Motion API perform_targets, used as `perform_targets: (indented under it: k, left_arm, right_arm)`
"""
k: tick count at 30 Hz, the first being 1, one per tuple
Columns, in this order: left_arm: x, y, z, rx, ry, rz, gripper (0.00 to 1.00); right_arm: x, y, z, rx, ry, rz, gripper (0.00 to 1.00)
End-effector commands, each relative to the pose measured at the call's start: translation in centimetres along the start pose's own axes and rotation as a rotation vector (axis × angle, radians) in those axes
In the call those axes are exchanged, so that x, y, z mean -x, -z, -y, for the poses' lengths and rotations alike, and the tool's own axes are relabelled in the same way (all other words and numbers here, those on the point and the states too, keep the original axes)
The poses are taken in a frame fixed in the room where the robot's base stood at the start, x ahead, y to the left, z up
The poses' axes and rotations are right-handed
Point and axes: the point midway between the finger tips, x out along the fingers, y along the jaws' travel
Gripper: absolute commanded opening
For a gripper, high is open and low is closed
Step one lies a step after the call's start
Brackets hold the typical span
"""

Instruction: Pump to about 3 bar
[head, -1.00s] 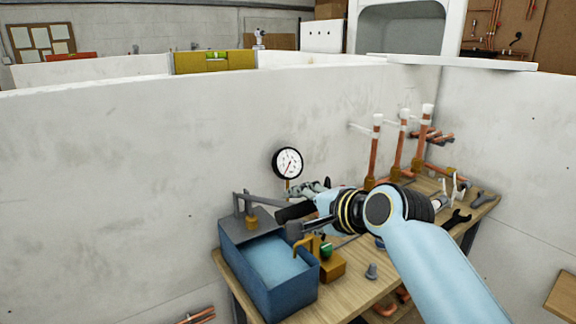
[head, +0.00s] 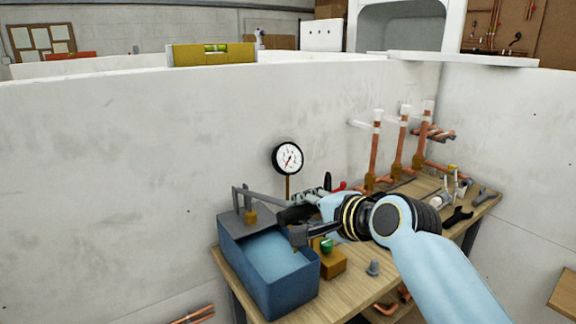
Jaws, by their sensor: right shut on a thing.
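The test pump is a blue open-topped tank (head: 262,270) of water with a grey lever (head: 262,197) on its left end, standing on the wooden bench. My right gripper (head: 298,224) is shut on the dark grip at the lever's right end, above the tank's far right rim. The fingers and wrist hide most of the grip. The round pressure gauge (head: 288,157) has a white dial and stands upright on a thin stem behind the pump. Its needle slants, but the numbers are too small to read. My left gripper is not in view.
A brass block with a green knob (head: 327,245) sits right of the tank. A grey fitting (head: 373,267) stands near the bench's front edge. Copper pipes (head: 374,150) rise along the back wall. Wrenches (head: 458,217) and other tools lie at the bench's right.

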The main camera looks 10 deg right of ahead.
Motion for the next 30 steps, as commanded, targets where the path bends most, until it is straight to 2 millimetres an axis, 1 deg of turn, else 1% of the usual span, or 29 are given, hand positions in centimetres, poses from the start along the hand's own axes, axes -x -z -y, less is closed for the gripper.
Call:
perform_targets:
  k: [1,21,25,30]
  left_arm:
    - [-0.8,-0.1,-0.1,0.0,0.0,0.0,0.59]
    - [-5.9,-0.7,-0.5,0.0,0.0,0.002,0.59]
    - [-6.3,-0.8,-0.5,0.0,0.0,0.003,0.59]
    - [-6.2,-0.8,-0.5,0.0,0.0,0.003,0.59]
  right_arm:
    - [-0.2,0.0,-0.8,0.0,0.006,0.0,0.0]
    - [-0.6,0.0,-4.3,0.0,0.119,0.0,0.0]
    - [-0.6,0.0,-4.5,0.001,0.13,0.0,0.0]
    - [-0.5,0.0,-4.3,0.001,0.132,0.0,0.0]
